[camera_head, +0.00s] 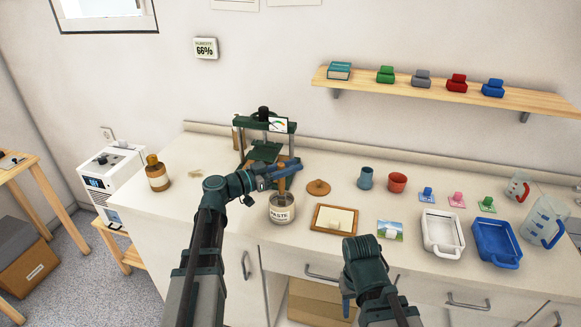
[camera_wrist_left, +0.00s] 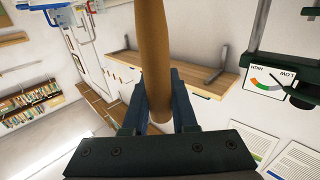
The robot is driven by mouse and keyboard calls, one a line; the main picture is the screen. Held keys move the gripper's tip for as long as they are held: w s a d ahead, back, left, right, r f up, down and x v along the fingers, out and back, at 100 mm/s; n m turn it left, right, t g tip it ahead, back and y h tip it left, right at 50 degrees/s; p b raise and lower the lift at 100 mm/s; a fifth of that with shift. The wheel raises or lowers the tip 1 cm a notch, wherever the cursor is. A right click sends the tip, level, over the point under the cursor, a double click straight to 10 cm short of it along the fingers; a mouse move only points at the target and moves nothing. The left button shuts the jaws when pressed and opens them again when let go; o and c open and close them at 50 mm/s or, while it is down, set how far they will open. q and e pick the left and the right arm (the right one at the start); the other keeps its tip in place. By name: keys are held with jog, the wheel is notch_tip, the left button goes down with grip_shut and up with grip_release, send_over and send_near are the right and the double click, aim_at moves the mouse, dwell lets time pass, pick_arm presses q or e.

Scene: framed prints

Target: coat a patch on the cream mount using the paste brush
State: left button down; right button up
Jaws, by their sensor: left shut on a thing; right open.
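The paste pot (camera_head: 282,215), a grey jar with a PASTE label, stands on the counter. My left gripper (camera_head: 284,171) is shut on the wooden handle of the paste brush (camera_head: 282,184), upright over the pot. In the left wrist view the handle (camera_wrist_left: 153,50) passes between the fingers (camera_wrist_left: 158,108). The brush's bristles are hidden; I cannot tell how deep they sit in the pot. The cream mount (camera_head: 336,219) lies in a wooden-edged frame right of the pot. My right gripper (camera_head: 347,302) is open in front of the counter, its fingers partly hidden.
A brown lid (camera_head: 318,187) lies behind the frame. A green press (camera_head: 264,150) stands behind my left gripper. A small landscape print (camera_head: 390,230), a white tray (camera_head: 443,248) and a blue tray (camera_head: 497,262) are to the right. An amber bottle (camera_head: 157,178) stands left.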

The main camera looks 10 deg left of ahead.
jog(key=shift+f+b, duration=0.5)
jog(key=shift+b, duration=0.05)
dwell(1.8)
notch_tip(320, 180, up, 7)
jog(key=p, duration=0.7)
dwell(0.5)
